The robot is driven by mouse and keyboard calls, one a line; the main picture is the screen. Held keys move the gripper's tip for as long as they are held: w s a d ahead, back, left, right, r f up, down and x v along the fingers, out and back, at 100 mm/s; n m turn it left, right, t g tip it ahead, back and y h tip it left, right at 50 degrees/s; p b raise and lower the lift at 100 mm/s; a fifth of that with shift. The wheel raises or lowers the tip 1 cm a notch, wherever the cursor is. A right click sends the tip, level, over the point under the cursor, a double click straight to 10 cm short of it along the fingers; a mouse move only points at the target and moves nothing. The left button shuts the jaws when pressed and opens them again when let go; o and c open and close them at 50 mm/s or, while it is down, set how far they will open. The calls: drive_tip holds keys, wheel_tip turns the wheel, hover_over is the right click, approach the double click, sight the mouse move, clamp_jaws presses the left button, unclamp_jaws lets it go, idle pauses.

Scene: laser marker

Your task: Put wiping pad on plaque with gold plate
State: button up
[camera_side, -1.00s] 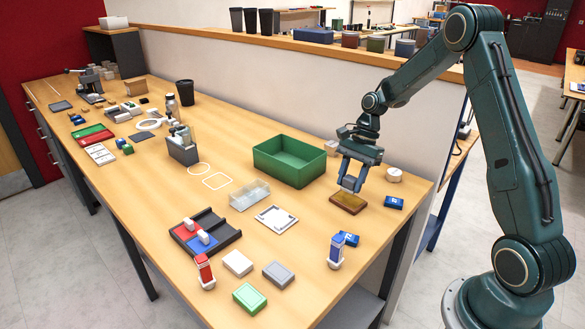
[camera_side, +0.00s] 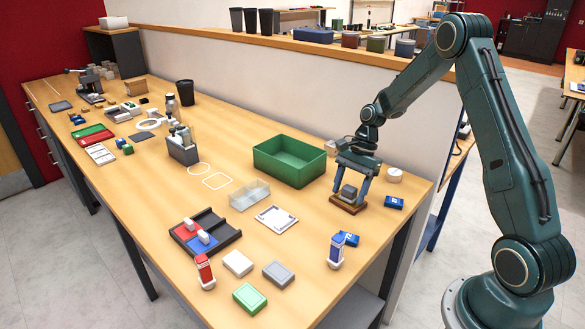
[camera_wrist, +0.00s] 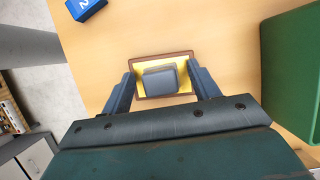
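The plaque with gold plate (camera_side: 345,206) lies on the table's right part, below my gripper. The wrist view shows its brown wooden rim and yellow plate (camera_wrist: 186,89). The grey wiping pad (camera_side: 348,193) appears to rest on the plate, near its middle; it also shows in the wrist view (camera_wrist: 160,78). My gripper (camera_side: 349,193) is open, with a finger on each side of the pad. In the wrist view, gaps show between the pad and both fingers (camera_wrist: 162,90). The pad's underside is hidden.
A green bin (camera_side: 290,160) stands left of the plaque. A blue block (camera_side: 394,203) lies to its right, and a round wooden piece (camera_side: 394,175) lies behind that. Bare table surrounds the plaque at the front.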

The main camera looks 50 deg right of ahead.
drive_tip(key=shift+r, duration=0.15)
drive_tip(key=v, duration=1.2)
drive_tip(key=shift+r, duration=0.1)
idle(0.5)
drive_tip(key=s+a+r+n+t+h, duration=0.1)
drive_tip(key=s+a+r+n, duration=0.3)
drive_tip(key=a+r, duration=0.25)
drive_tip(key=s+a+r+n+t+h, duration=0.1)
drive_tip(key=s+a+r+n+h, duration=0.15)
drive_tip(key=a+r+n, duration=0.4)
drive_tip(key=s+a+n+t, duration=0.1)
drive_tip(key=s+a+n, duration=0.2)
drive_tip(key=s, duration=0.5)
drive_tip(key=s+a+f+n+t+h, duration=0.1)
drive_tip(key=s+a+n+t, duration=0.1)
drive_tip(key=s, duration=0.6)
drive_tip(key=shift+a+f+n+t, duration=0.15)
drive_tip(key=shift+a+n+t, duration=0.15)
drive_tip(key=shift+a+n, duration=0.75)
